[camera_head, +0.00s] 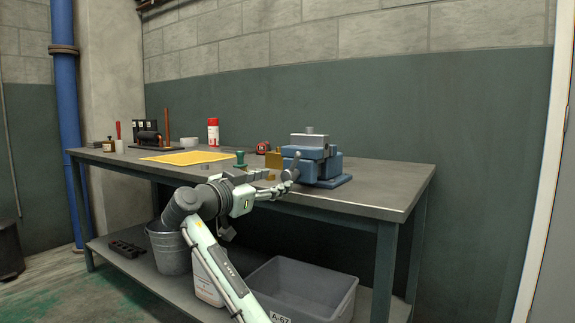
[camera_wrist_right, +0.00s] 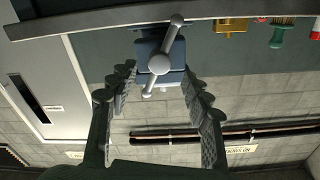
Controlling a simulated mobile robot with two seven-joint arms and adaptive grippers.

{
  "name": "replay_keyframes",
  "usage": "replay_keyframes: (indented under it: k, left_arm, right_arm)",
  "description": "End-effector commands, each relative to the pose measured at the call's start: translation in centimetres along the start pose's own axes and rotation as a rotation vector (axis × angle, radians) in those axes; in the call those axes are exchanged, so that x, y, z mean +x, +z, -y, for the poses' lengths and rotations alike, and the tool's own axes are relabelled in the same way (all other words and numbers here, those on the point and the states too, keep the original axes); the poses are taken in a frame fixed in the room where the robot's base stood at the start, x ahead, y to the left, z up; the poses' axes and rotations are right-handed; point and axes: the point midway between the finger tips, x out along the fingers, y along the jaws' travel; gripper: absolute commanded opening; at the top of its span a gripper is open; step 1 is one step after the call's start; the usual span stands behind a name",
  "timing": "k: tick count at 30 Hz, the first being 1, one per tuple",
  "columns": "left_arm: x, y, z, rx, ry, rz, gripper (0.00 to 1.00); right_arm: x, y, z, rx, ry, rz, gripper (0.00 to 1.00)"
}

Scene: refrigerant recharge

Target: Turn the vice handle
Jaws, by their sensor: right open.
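The blue vice (camera_head: 331,169) stands near the front right edge of the workbench, with a metal block (camera_head: 309,140) on top. Its grey vice handle (camera_head: 295,163) sticks out at the front left, with a ball end up. In the right wrist view the vice handle (camera_wrist_right: 159,62) is a slanted bar with a round hub, and the vice (camera_wrist_right: 148,47) is behind it. My right gripper (camera_head: 275,181) is open and points at the handle. In the wrist view its fingers (camera_wrist_right: 158,78) stand either side of the handle's lower end, with no contact seen. My left gripper is out of view.
The workbench (camera_head: 385,190) carries a yellow mat (camera_head: 188,157), a green-handled tool (camera_head: 240,159), a brass-coloured block (camera_head: 274,160) and a red-and-white can (camera_head: 213,131). A grey bin (camera_head: 325,294) and a bucket (camera_head: 168,252) stand on the lower shelf. The bench's right end is clear.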

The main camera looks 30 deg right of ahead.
Motion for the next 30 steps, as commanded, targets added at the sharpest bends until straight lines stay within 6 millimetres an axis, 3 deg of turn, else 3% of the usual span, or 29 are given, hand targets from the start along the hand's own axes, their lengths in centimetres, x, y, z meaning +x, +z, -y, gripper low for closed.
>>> replay_keyframes:
  k: [6,12,23,30]
  left_arm:
    - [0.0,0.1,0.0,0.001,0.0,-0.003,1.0]
    - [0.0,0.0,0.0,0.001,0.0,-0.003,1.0]
    - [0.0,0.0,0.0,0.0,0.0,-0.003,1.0]
    - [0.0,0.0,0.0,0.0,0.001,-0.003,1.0]
  right_arm:
    - [3.7,0.0,-0.1,0.002,0.003,-0.003,0.49]
    - [6.1,0.0,-0.1,0.004,0.002,-0.002,0.49]
    - [6.7,0.0,-0.1,0.006,0.001,0.0,0.49]
    - [6.6,0.0,-0.1,0.006,0.001,0.0,0.2]
